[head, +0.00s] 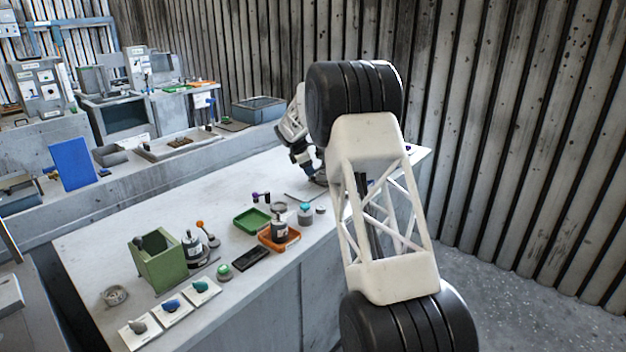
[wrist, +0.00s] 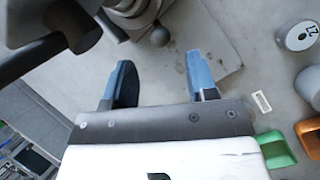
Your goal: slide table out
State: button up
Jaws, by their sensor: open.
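My gripper (wrist: 159,60) is open in the wrist view, its two blue fingers apart with nothing between them. Just beyond the fingertips is a grey metal fixture (wrist: 128,8) with a small dark ball knob (wrist: 160,37). A flat grey plate (wrist: 226,54) lies under it, and the right finger overlaps this plate in the picture. I cannot tell whether this plate is the slide table or whether the finger touches it. In the head view my wrist is over the far part of the bench (head: 170,205), and my arm hides much of that area.
Near the bench's front edge stand a green box (head: 160,262), a green tray (head: 252,221), an orange tray (head: 290,238) and a black slab (head: 251,259). A labelled cylinder (wrist: 297,36) is right of the fingers. A corrugated wall (head: 520,130) stands behind on the right.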

aim_at(313, 180)
jog(key=shift+x, duration=3.45)
grip_shut()
